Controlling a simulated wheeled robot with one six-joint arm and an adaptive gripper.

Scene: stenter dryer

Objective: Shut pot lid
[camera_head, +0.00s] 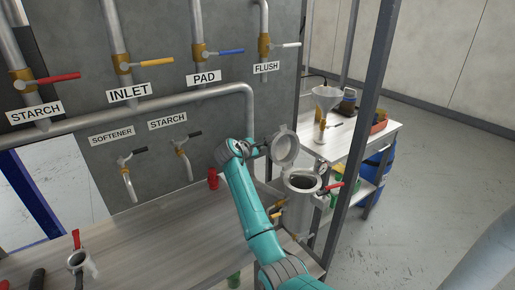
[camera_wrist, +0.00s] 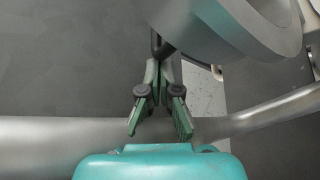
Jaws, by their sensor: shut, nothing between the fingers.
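The grey metal pot (camera_head: 297,214) stands at the right end of the bench, its dark round opening showing. Its round lid (camera_head: 286,149) is open, tilted up at the back left of the rim. My gripper (camera_head: 266,149) is just left of the lid, partly hidden in the head view. In the wrist view my gripper (camera_wrist: 160,68) has its fingers together and empty, their tips beside a dark bar below the lid (camera_wrist: 225,25). I cannot tell whether they touch it.
A grey upright post (camera_head: 362,135) stands right of the pot. Valve pipes line the wall. A white table (camera_head: 345,145) stands behind the pot.

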